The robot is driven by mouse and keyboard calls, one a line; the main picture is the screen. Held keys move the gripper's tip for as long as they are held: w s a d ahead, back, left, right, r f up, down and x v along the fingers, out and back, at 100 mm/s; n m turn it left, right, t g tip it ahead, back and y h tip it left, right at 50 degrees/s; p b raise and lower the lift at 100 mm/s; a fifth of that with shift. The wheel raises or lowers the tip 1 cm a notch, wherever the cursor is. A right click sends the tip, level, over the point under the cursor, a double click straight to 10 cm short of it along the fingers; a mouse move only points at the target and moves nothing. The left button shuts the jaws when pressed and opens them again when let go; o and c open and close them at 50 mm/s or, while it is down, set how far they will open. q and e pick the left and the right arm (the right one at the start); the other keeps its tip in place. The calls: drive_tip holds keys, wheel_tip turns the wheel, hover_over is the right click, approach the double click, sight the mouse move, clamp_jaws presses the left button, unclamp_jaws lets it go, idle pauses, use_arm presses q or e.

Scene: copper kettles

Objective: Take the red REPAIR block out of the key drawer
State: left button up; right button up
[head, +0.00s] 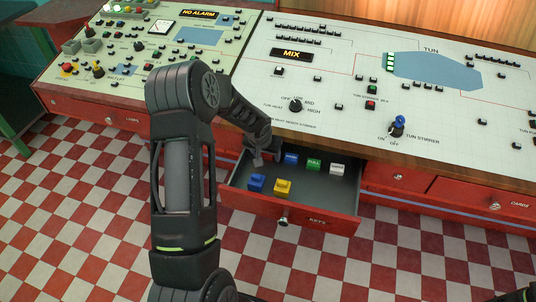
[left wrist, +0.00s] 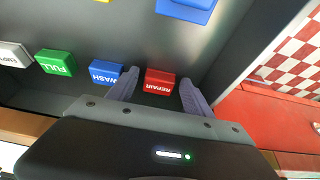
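The red REPAIR block (left wrist: 159,81) lies in the key drawer (head: 232,184), in the row at its back. In the left wrist view it sits between the two fingers of my left gripper (left wrist: 157,90), with a gap on each side. The left gripper (head: 258,157) is open and reaches into the drawer's back left corner; in the head view it hides the red block. The drawer stands pulled out, with a knob (head: 283,221) and a KEYS label on its front. My right gripper is not in view.
A blue WASH block (left wrist: 106,74), a green FULL block (left wrist: 55,62) and a white block (left wrist: 14,54) stand in the same row. Another blue block (head: 257,183) and a yellow block (head: 283,187) are nearer the drawer front. The console edge (head: 400,159) overhangs the drawer's back.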

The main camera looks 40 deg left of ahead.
use_arm(q)
drive_tip(key=c, duration=1.2)
drive_tip(key=shift+r, duration=0.1)
drive_tip(key=shift+r, duration=0.4)
drive_tip(key=shift+d+r+b, duration=0.25)
drive_tip(key=shift+r+b, duration=0.1)
drive_tip(key=shift+r, duration=0.25)
drive_tip(key=shift+d+r+b, duration=0.25)
drive_tip(key=shift+r+b, duration=0.05)
drive_tip(key=shift+r, duration=0.25)
drive_tip(key=s+d+b, duration=0.1)
drive_tip(key=d+b, duration=0.1)
drive_tip(key=d, duration=0.3)
drive_tip(key=s+d+b, duration=0.1)
drive_tip(key=d, duration=0.4)
drive_tip(key=s+d+b, duration=0.1)
drive_tip(key=d+b, duration=0.1)
drive_tip(key=d, duration=0.3)
drive_tip(key=shift+d+b, duration=0.3)
drive_tip(key=shift+d, duration=0.1)
drive_tip(key=shift+s+d+r, duration=0.1)
drive_tip(key=shift+d, duration=0.35)
